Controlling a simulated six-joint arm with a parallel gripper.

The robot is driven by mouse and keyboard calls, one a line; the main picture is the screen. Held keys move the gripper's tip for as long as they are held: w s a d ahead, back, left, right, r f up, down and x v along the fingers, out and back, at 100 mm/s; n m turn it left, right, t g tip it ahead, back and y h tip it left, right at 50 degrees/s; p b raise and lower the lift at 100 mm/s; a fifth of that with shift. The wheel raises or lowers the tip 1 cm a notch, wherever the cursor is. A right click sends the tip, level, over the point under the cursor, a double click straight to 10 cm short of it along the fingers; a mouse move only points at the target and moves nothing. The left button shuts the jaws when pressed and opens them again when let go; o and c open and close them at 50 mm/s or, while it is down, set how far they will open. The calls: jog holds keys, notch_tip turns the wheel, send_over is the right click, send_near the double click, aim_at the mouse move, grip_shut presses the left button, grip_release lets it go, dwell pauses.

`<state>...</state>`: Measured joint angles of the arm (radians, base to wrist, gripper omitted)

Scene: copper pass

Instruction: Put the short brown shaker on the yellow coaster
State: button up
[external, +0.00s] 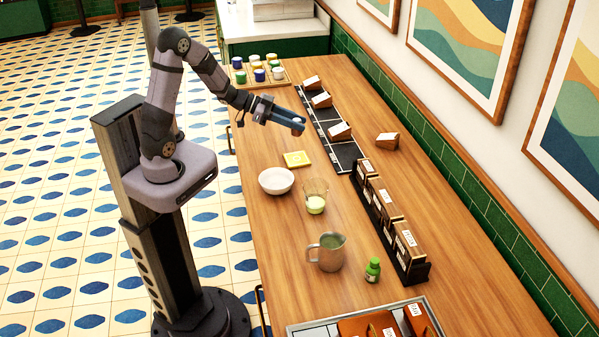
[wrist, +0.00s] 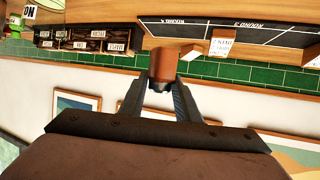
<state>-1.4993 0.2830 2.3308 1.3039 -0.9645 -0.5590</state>
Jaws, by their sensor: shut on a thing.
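My gripper (external: 290,122) is held out over the wooden counter, above and behind the yellow coaster (external: 297,159). In the wrist view, the fingers (wrist: 161,85) are shut on a short brown shaker (wrist: 163,62), with one finger on each side of it. The shaker is in the air, apart from the coaster. In the external view the shaker is mostly hidden by the gripper. The coaster is a bare yellow square lying flat, with nothing on it. It cannot be made out in the wrist view.
A white bowl (external: 276,181), a glass (external: 315,195), a metal pitcher (external: 326,252) and a green bottle (external: 372,270) stand nearer. A black mat (external: 347,157) with brown blocks and a dark rack (external: 412,268) line the wall side. A cup tray (external: 281,78) is at the far end.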

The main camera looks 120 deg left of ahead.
jog(key=shift+f, duration=5)
jog(key=shift+b, duration=0.3)
jog(key=shift+f, duration=0.15)
jog(key=o, duration=1)
jog(key=shift+o, duration=0.2)
jog(key=shift+r, duration=0.2)
jog(key=shift+b+v, duration=0.35)
jog(key=shift+v, duration=3.35)
